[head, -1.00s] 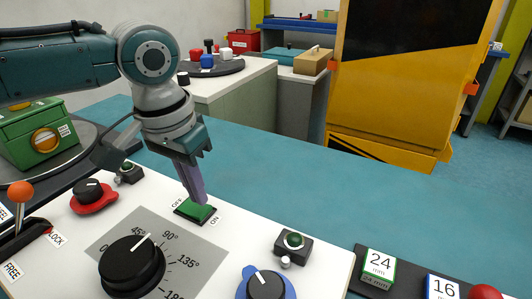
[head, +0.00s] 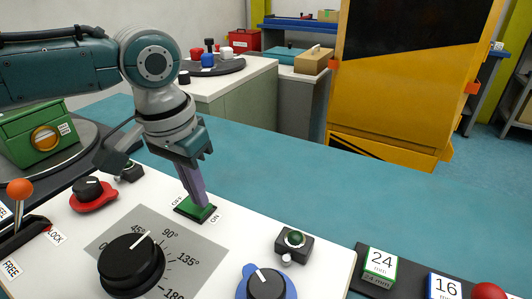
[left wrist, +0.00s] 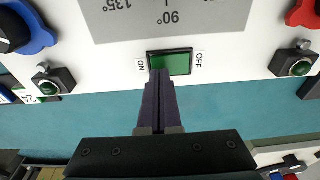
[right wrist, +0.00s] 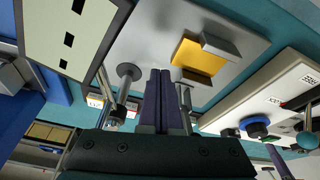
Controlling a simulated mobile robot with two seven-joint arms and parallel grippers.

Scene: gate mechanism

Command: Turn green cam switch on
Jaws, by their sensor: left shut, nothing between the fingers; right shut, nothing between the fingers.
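The green cam switch (head: 186,209) is a green rocker in a black frame on the white panel, with an OFF label on its far left side and an ON label on its near right side. My left gripper (head: 203,204) is shut and empty, its purple fingertips down at the ON end of the rocker, seemingly touching it. The left wrist view shows the rocker (left wrist: 179,63) with the fingertips (left wrist: 158,73) over its ON end, hiding that corner. My right gripper (right wrist: 160,73) is shut and empty, away from the switch, in the right wrist view.
A black angle dial (head: 131,264) lies in front of the switch, a blue-based knob (head: 266,284) to its right front. A green push button (head: 294,240) is to the right, a red-based knob (head: 91,194) to the left.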

